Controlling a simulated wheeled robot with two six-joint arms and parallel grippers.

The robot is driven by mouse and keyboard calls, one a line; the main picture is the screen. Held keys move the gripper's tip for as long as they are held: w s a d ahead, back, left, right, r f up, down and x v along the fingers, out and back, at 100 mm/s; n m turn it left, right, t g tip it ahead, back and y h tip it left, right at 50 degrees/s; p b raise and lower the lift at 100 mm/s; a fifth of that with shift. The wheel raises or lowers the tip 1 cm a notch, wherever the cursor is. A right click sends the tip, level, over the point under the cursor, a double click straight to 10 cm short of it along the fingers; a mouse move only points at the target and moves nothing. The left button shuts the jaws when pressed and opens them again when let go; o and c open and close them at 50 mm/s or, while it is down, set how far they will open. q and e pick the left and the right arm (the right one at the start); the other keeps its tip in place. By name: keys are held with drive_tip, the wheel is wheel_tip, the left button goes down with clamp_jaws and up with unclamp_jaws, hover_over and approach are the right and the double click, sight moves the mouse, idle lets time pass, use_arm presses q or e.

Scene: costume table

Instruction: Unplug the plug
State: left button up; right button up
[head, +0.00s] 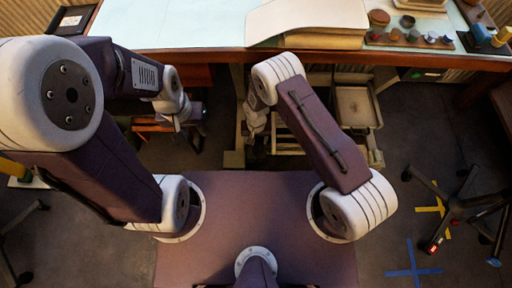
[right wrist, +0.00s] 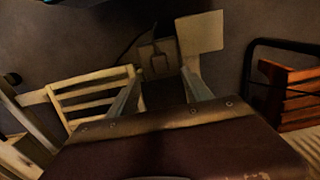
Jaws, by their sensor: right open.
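The plug is not discernible in the head view.
A table (head: 200,35) with a light top spans the back. A blank pale panel (right wrist: 201,33) stands beside the socket. A slatted wooden crate (right wrist: 95,97) is left of my right gripper and a brown slatted piece (right wrist: 300,95) right. A wheeled chair base (head: 452,205) stands at right.

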sight(256, 149)
wheel_tip(256, 149, down, 9)
drive_tip(key=b, duration=0.7)
idle(1.0)
clamp_jaws()
drive_tip(key=shift+r, duration=0.1)
drive_tip(key=shift+r+p, duration=2.6)
drive_tip(key=shift+r, duration=0.3)
